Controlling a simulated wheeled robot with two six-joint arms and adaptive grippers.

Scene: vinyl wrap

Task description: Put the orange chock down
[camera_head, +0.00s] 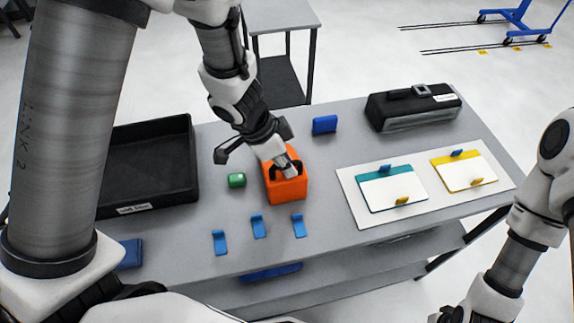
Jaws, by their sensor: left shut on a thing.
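The orange chock (290,190) is a block near the middle of the grey table. My left gripper (287,168) reaches down onto it from above and is shut on it; its fingertips are partly hidden against the block. The chock looks upright and at or very near the table top (330,235); I cannot tell whether its underside touches. My right arm is at the right edge, and its gripper is out of the picture.
Several blue clips (259,227) lie in front. A black tray (150,200) stands left, a blue block (325,125) behind. A white board (352,196) with two cards and a black case (412,107) are right.

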